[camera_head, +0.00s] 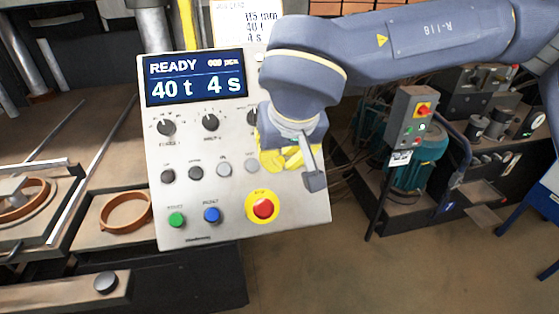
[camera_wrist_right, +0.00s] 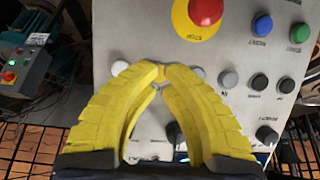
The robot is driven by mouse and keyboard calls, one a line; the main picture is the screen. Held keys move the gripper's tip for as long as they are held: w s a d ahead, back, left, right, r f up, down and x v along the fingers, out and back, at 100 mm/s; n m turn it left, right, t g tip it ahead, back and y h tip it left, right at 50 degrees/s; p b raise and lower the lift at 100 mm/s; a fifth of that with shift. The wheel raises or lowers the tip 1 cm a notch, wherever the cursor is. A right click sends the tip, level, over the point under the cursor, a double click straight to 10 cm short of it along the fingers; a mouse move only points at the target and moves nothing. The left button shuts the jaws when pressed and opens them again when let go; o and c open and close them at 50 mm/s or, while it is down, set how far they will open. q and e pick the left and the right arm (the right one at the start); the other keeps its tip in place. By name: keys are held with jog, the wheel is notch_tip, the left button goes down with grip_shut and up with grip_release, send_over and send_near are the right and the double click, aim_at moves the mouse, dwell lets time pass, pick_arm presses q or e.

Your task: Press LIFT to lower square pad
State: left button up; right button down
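The grey control panel (camera_head: 240,215) has a lit screen (camera_head: 195,78) reading "READY", "40 t" and "4 s". A row of small buttons crosses its middle: black (camera_head: 168,176), dark grey (camera_head: 195,173), grey (camera_head: 224,170) and paler ones (camera_head: 252,165). Their labels are too small to read, so I cannot tell which is LIFT. My right gripper (camera_wrist_right: 163,72) has yellow fingers with tips together, in front of this row, between a white button (camera_wrist_right: 120,67) and a pale button (camera_wrist_right: 197,75). Contact with the panel cannot be told. No square pad is clearly identifiable. My left gripper is not in view.
Below the row are a green button (camera_head: 177,219), a blue button (camera_head: 212,214) and a red stop button (camera_head: 263,208) on yellow. Knobs (camera_head: 210,122) sit above. A tan ring (camera_head: 125,212) lies at left. A separate switch box (camera_head: 411,116) stands at right.

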aim_at(279, 162)
jog(key=shift+w+a+f, duration=0.2)
jog(key=shift+w+f, duration=0.4)
jog(key=shift+w, duration=0.1)
jog(key=shift+w+a+f, duration=0.15)
jog(key=shift+w+f, duration=0.4)
jog(key=shift+w, duration=0.1)
dwell(1.8)
jog(key=s+d+r, duration=0.1)
jog(key=s+r, duration=0.4)
jog(key=s, duration=0.1)
jog(key=shift+d, duration=0.25)
dwell(0.7)
jog(key=shift+r, duration=0.1)
